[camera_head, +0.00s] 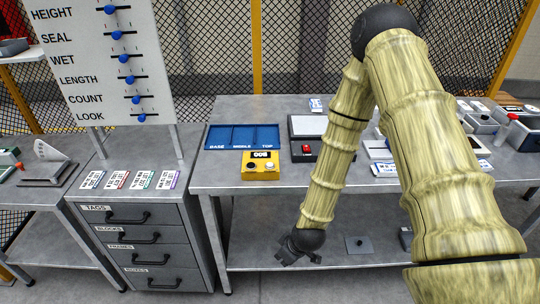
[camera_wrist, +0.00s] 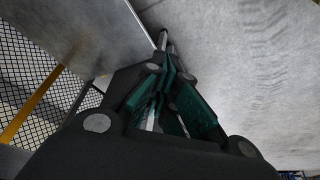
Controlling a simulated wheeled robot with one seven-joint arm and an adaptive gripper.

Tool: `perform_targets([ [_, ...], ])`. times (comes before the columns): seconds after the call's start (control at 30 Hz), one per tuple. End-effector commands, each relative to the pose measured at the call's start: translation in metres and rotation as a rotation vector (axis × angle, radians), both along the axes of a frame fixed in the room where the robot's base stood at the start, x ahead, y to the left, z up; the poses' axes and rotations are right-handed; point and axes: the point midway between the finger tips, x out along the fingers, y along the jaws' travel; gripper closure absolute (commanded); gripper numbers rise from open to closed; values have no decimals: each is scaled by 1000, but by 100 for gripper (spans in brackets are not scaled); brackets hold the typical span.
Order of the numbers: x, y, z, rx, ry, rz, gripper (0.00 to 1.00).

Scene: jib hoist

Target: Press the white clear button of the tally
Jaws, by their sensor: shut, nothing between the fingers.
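The tally is a yellow box (camera_head: 261,174) with a dark number display (camera_head: 260,154), near the front edge of the grey bench. Its white button (camera_head: 270,165) sits on the top face beside a dark button (camera_head: 251,166). My gripper (camera_head: 286,260) hangs low, below the bench top and in front of the lower shelf, well apart from the tally. In the wrist view my gripper (camera_wrist: 166,48) has its fingers together with nothing between them. The tally does not show in the wrist view.
A blue tray (camera_head: 242,128) lies behind the tally, and a box with a red button (camera_head: 306,150) stands to its right. The bench top (camera_head: 220,181) edge lies above my gripper. A drawer cabinet (camera_head: 143,238) stands at left. My arm hides part of the bench.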

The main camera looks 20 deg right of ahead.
Motion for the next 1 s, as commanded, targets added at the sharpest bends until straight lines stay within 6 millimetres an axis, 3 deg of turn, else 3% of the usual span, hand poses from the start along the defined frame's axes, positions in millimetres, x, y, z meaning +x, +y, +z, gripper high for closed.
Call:
perform_targets([
  [0.03,22,0,28,1,-39,35,100],
  [0.3,115,-1,137,-36,-233,256,100],
  [0.6,195,-9,264,-112,-438,463,100],
  [0.8,223,-15,317,-154,-524,547,100],
  [1.0,231,-17,334,-171,-553,575,100],
])
